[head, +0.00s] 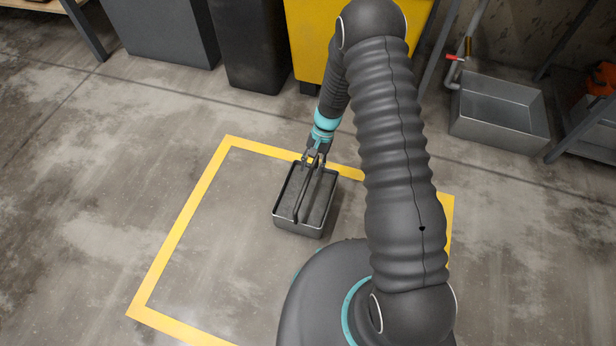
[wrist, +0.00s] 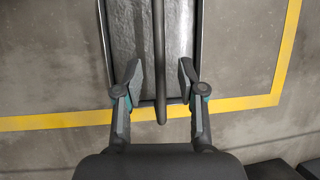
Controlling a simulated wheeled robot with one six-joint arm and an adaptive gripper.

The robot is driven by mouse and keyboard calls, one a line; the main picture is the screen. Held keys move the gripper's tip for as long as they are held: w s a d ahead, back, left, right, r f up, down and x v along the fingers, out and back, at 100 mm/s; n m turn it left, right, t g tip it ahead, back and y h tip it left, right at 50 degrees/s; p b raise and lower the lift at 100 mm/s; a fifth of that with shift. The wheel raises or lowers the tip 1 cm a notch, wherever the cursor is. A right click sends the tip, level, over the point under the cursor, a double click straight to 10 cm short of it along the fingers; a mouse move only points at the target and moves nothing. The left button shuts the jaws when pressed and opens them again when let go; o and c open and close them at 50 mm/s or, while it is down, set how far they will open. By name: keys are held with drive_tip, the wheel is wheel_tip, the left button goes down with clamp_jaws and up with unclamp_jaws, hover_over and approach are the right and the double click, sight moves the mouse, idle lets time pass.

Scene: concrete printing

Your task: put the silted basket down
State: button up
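The silted basket (head: 297,229) is a dark rectangular metal tray with grey matter inside and a long bar handle (head: 300,200) along its middle. It appears to rest on the floor, inside the yellow outline near its far edge. My gripper (head: 316,156) is at the far end of the basket. In the wrist view my gripper (wrist: 160,68) is open, with one finger on each side of the handle (wrist: 160,40) and a visible gap to it on both sides. The basket's rim (wrist: 106,45) shows there too. The basket's underside is hidden.
A yellow floor outline (head: 180,230) surrounds the basket, with bare concrete to its left. Dark bins (head: 252,45) and a yellow container (head: 310,40) stand at the back. A metal sink (head: 500,112) stands at the right. My arm hides part of the outline.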

drive_tip(key=s+d+r+n+t, duration=0.1)
drive_tip(key=d+r, duration=0.1)
drive_tip(key=r, duration=0.9)
drive_tip(key=s+d+r+t+h, duration=0.1)
drive_tip(key=s+d+r+t, duration=0.1)
drive_tip(key=r, duration=0.8)
drive_tip(key=s+d+r+n+t, duration=0.1)
drive_tip(key=d+r, duration=0.2)
drive_tip(key=r, duration=0.8)
drive_tip(key=s+d+r+t+h, duration=0.1)
drive_tip(key=s+d+r+t, duration=0.1)
drive_tip(key=s+r, duration=0.4)
drive_tip(key=s+d+r+n+t+h, duration=0.1)
drive_tip(key=s+d+r+t, duration=0.2)
drive_tip(key=s+r, duration=0.4)
drive_tip(key=s, duration=0.6)
drive_tip(key=shift+s+d+n, duration=0.25)
drive_tip(key=shift+d+n, duration=0.05)
